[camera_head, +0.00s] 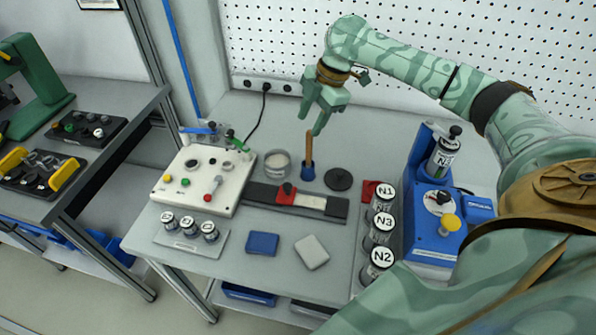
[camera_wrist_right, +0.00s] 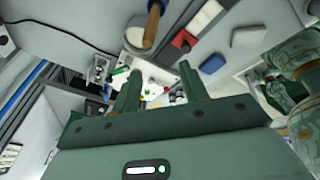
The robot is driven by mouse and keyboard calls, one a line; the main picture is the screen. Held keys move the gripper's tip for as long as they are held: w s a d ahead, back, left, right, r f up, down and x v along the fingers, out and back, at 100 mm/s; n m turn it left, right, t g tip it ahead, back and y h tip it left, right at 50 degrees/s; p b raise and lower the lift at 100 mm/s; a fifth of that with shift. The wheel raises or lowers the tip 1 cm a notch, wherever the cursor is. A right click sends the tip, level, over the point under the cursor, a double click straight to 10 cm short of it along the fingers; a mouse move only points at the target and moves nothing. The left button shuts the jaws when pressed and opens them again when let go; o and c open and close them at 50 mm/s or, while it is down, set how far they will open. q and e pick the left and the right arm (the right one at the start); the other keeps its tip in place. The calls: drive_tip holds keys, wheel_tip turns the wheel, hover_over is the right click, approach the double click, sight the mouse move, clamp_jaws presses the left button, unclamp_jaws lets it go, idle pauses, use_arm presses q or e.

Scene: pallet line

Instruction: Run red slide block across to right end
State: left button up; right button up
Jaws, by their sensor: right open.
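The red slide block (camera_head: 285,194) sits on a dark rail (camera_head: 256,193), a little left of the rail's middle. A pale strip (camera_head: 311,202) shows on the rail to its right. The block also shows in the right wrist view (camera_wrist_right: 184,40), near the top. My right gripper (camera_head: 318,118) is above the back of the table, behind the rail and apart from the block. Its two fingers are spread and empty; they show in the right wrist view (camera_wrist_right: 158,82) with a gap between them. My left gripper is not in view.
A wooden-handled tool stands in a blue holder (camera_head: 308,171) behind the rail, below my right gripper. A white control box (camera_head: 199,178) is left of the rail. Labelled jars (camera_head: 379,229) and a blue machine (camera_head: 434,229) are right. A blue pad (camera_head: 262,243) and grey pad (camera_head: 311,252) lie in front.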

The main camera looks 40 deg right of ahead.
drive_tip(key=s+a+g+y, duration=0.1)
drive_tip(key=s+a+g, duration=0.1)
drive_tip(key=b, duration=0.5)
approach(290, 186)
drive_tip(key=x, duration=0.8)
drive_tip(key=shift+w+a+f, duration=0.2)
drive_tip(key=shift+a+f, duration=0.05)
clamp_jaws()
drive_tip(key=shift+s+d+r+p, duration=0.1)
drive_tip(key=shift+s+d+p, duration=0.15)
drive_tip(key=shift+p, duration=0.15)
drive_tip(key=s+d+p, duration=0.2)
drive_tip(key=s, duration=0.1)
drive_tip(key=s+d+p, duration=0.3)
drive_tip(key=shift+s+d, duration=0.2)
drive_tip(key=shift+d, duration=0.1)
